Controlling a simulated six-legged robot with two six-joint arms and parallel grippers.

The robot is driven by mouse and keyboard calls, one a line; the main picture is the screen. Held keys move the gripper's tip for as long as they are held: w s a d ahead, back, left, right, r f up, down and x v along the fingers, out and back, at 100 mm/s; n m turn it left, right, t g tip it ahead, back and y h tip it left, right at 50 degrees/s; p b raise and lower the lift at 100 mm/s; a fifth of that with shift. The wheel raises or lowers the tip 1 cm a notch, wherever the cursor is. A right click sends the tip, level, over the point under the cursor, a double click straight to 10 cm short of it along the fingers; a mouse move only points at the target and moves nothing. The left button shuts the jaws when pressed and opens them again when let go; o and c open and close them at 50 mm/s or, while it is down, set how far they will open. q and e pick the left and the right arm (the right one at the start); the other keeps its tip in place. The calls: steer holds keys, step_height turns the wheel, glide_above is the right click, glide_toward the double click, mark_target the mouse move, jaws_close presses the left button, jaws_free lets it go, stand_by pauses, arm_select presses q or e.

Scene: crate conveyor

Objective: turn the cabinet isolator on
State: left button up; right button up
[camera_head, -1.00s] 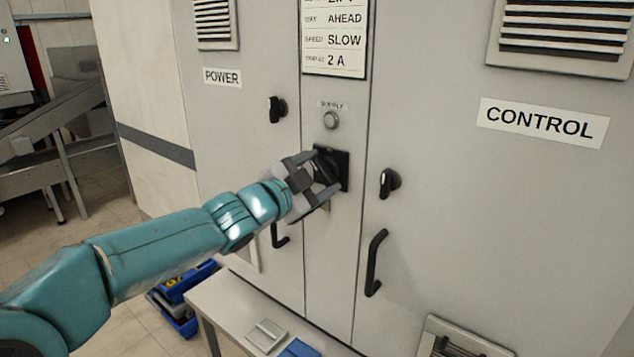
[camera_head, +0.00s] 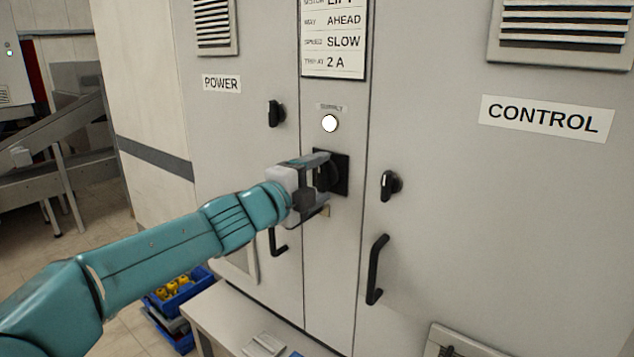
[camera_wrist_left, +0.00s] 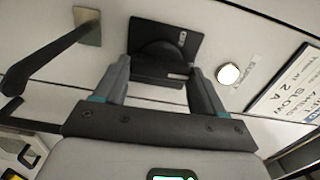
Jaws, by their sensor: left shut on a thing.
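The cabinet isolator (camera_head: 341,172) is a black square plate with a dark rotary handle, set in the narrow middle panel of the grey cabinet. My left gripper (camera_head: 324,182) is at the isolator, shut on its handle, and hides part of it. In the left wrist view the isolator (camera_wrist_left: 183,38) sits just beyond the two fingers of my left gripper (camera_wrist_left: 160,82). The round supply lamp (camera_head: 330,123) above the isolator is lit white; it also shows in the left wrist view (camera_wrist_left: 229,74). My right gripper is not in view.
Black door knobs (camera_head: 276,113) (camera_head: 390,185) and long pull handles (camera_head: 376,270) stick out on both sides. A low bench (camera_head: 215,318) stands below the cabinet. Blue crates (camera_head: 185,300) are on the floor at the left.

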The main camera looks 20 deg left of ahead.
arm_select(q)
steer(key=shift+d+f, duration=0.1)
steer(key=shift+f, duration=0.1)
stand_by(0.4)
steer(key=o, duration=0.9)
steer(key=shift+c, duration=0.2)
steer(key=shift+o, duration=0.9)
steer(key=shift+s+r, duration=0.2)
steer(key=shift+s, duration=0.05)
steer(key=shift+w, duration=0.1)
steer(key=v, duration=1.6)
